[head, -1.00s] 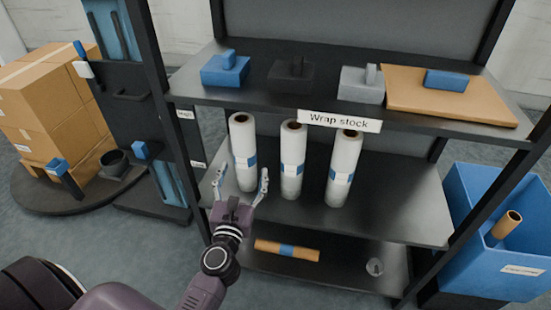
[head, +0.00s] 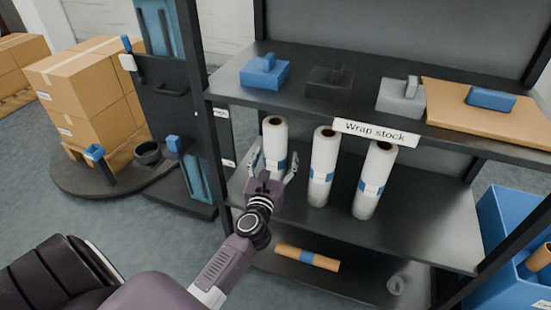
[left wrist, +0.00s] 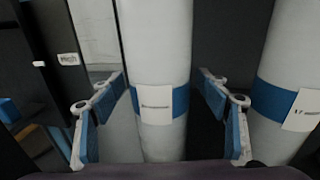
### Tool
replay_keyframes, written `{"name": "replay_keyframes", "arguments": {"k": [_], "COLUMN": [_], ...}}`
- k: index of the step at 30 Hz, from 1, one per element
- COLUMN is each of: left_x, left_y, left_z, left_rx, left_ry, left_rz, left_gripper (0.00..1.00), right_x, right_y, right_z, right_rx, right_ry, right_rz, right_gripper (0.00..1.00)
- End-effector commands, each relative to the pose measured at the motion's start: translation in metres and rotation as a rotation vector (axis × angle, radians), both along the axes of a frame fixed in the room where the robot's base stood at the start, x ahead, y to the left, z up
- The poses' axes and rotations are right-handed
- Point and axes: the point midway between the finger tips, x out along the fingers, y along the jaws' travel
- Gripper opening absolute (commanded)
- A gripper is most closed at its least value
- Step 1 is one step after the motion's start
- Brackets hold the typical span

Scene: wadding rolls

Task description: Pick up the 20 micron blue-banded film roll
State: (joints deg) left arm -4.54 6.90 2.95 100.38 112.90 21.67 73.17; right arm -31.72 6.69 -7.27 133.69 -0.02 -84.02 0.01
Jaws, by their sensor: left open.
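Three white film rolls with blue bands stand upright on the middle shelf: a left roll (head: 275,140), a middle roll (head: 322,165) and a right roll (head: 373,180). My left gripper (head: 273,165) is open in front of the left roll. In the left wrist view that roll (left wrist: 157,50) stands between the spread fingers (left wrist: 163,118), with a gap on each side. Its blue band carries a white label (left wrist: 156,105), too small to read. A neighbouring roll (left wrist: 285,90) shows just right of the right finger. My right gripper is not in view.
A "Wrap stock" sign (head: 375,132) hangs on the upper shelf edge above the rolls. A brown roll with a blue band (head: 307,258) lies on the lower shelf. A black shelf post (head: 208,130) stands left of my gripper. A blue bin (head: 510,225) is at right.

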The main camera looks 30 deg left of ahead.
Motion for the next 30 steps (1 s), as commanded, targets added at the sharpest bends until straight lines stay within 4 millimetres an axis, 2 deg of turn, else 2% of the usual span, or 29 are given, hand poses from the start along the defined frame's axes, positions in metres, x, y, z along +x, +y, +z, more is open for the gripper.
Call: {"name": "replay_keyframes", "arguments": {"k": [2, 21, 30], "left_x": [-0.0003, -0.0005, -0.0001], "left_y": [-0.0001, -0.0003, -0.0004], "left_z": [-0.0001, -0.0001, 0.0032], "left_rx": [0.0, 0.0, 0.002], "left_ry": [0.0, 0.0, -0.005], "left_rz": [0.0, 0.0, -0.001], "left_gripper": [0.69, 0.0, 0.0], "right_x": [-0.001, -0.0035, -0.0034], "right_y": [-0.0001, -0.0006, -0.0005], "right_z": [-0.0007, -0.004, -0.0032], "right_rx": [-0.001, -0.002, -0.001], "right_ry": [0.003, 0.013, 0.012], "right_rz": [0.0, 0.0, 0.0], "right_gripper": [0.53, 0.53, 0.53]}}
